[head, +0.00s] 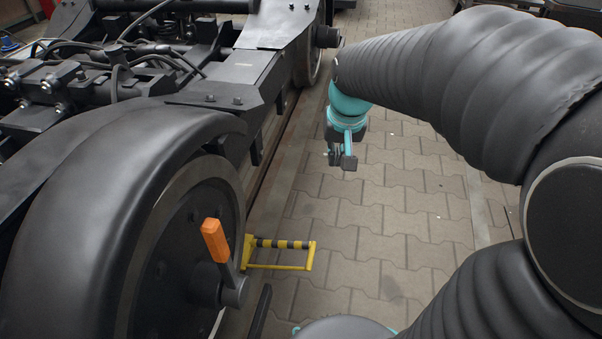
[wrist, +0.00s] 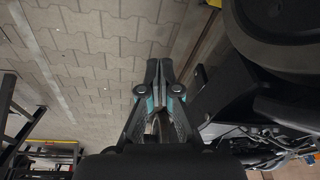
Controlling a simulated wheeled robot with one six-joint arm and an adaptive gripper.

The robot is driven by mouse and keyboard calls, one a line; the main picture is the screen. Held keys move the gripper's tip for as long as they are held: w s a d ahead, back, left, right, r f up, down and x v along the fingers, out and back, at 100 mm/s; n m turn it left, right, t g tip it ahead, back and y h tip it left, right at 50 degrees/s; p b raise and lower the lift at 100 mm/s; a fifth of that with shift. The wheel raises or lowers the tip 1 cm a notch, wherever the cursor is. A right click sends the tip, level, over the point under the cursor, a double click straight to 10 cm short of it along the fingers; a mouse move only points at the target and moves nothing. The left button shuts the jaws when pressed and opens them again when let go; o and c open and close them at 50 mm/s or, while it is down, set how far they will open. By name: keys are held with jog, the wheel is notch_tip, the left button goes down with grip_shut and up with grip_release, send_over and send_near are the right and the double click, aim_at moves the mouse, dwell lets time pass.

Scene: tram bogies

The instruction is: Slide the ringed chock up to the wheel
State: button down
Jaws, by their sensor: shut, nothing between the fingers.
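A yellow chock (head: 282,268) with a black-and-yellow ringed handle lies on the ground at the lower middle of the head view. Its left end is beside the rim of the near wheel (head: 180,240); I cannot tell whether they touch. My gripper (head: 342,162) hangs over the paving, farther back and to the right of the chock, apart from it. Its fingers are shut and empty.
An orange-gripped lever (head: 215,240) stands out from the near wheel's hub. The black bogie frame (head: 235,75) fills the left, with a second wheel (head: 312,60) farther back. A rail groove runs alongside. The paving (head: 390,220) right of the chock is clear.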

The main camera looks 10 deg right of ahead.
jog(key=w+d+f+m+g+b, duration=0.1)
jog(key=w+f+g, duration=0.1)
jog(key=w+f, duration=0.85)
jog(key=w+d+f+m+g+b, duration=0.15)
jog(key=w+f, duration=0.45)
jog(key=f, duration=0.9)
notch_tip(320, 180, down, 12)
jog(key=w+f+g, duration=0.1)
jog(key=w+g, duration=0.1)
jog(key=s+a+f, duration=0.2)
jog(key=s+f, duration=0.3)
jog(key=f, duration=0.5)
jog(key=shift+s+f+y, duration=0.3)
jog(key=shift+f, duration=0.1)
jog(key=shift+a, duration=0.15)
